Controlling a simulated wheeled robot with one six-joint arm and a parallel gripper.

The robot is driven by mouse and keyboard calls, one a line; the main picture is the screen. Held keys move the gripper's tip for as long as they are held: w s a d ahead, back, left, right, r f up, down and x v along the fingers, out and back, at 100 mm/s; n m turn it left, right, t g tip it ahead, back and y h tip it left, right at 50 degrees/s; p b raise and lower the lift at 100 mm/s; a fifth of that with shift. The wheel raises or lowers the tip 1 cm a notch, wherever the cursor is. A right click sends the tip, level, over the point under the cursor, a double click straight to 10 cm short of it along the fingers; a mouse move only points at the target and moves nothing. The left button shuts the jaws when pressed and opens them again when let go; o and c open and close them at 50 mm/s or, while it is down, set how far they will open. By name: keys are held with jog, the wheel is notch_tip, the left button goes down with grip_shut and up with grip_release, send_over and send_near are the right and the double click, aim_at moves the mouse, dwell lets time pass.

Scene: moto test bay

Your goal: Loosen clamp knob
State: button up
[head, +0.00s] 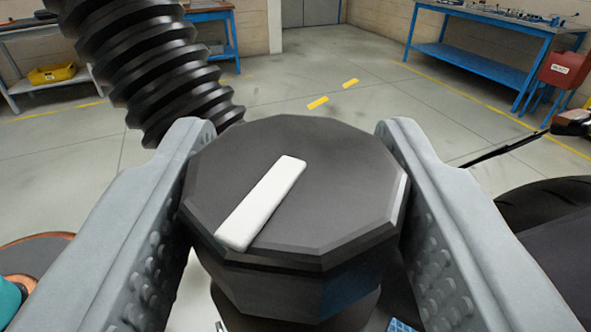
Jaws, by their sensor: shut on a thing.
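The clamp knob (330,220) is a dark grey, many-sided knob with a white bar mark (262,203) on its top face. It fills the middle of the head view. The white bar runs slantwise from lower left to upper right. My gripper (292,150) has one grey finger on each side of the knob, and both fingers are against its sides. The inner finger faces have rows of round bumps. What lies under the knob is mostly hidden by it.
A black ribbed hose (150,65) rises just behind the left finger. A dark tyre-like shape (545,205) and a thin black lever (505,150) are at the right. Blue workbenches (470,60) stand far off along the walls. The floor between is open.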

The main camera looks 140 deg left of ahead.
dwell(0.6)
jog(key=o, duration=1)
jog(key=shift+c, duration=0.2)
